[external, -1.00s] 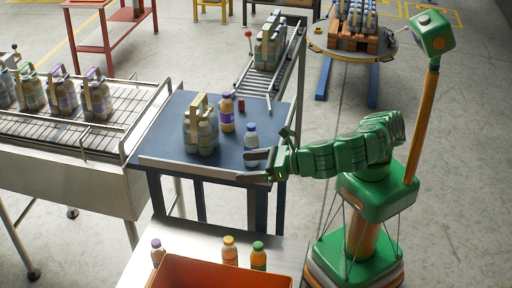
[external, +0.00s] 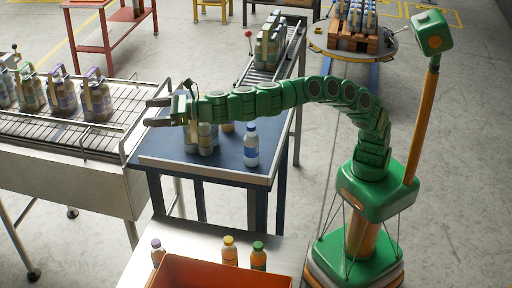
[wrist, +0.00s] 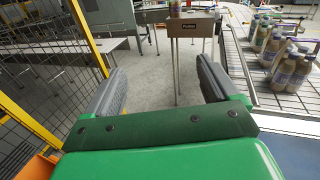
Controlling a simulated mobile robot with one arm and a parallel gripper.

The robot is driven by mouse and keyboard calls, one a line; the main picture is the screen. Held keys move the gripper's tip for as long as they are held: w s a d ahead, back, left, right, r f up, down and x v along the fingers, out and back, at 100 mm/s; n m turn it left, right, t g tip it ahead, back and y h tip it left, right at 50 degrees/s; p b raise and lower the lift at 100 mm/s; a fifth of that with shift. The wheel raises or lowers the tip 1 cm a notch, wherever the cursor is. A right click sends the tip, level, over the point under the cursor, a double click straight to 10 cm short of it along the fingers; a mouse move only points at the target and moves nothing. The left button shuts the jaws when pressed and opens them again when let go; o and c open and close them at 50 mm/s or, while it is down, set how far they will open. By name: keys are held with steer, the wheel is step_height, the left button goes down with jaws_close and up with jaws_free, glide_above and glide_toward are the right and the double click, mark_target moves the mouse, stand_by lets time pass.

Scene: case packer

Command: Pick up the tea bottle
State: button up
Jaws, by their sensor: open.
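No bottle label is readable, so I cannot tell which one is tea. My gripper (external: 157,112) is open and empty, above the table's left side and pointing left toward the conveyor. In the wrist view, nothing is between the fingers of my gripper (wrist: 158,72).
A conveyor (external: 60,128) with several packs lies left; it also shows in the wrist view (wrist: 238,62). In front, a pale table holds an orange crate (external: 225,270) and bottles with purple (external: 158,252), yellow (external: 229,252) and green (external: 258,258) caps. A roller conveyor (external: 285,62) stands behind.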

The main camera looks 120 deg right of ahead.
steer(key=s+d+f+n+t+y, duration=0.15)
steer(key=s+d+n+y, duration=0.35)
steer(key=d, duration=0.6)
steer(key=s+d+f+t+y, duration=0.15)
steer(key=s+d, duration=0.45)
steer(key=d, duration=0.6)
steer(key=s+f+n+g+y, duration=0.25)
steer(key=s+y, duration=0.25)
steer(key=s, duration=0.9)
steer(key=s+f+n+g+y, duration=0.1)
steer(key=s+n+y, duration=0.3)
steer(key=s, duration=1)
step_height(320, 180, down, 17)
steer(key=m, duration=0.1)
steer(key=shift+t+y, duration=0.25)
steer(key=shift+y, duration=0.2)
steer(key=x, duration=0.4)
steer(key=shift+w+a+f, duration=0.1)
steer(key=shift+w+f, duration=0.1)
steer(key=shift+w, duration=0.15)
steer(key=c, duration=1.3)
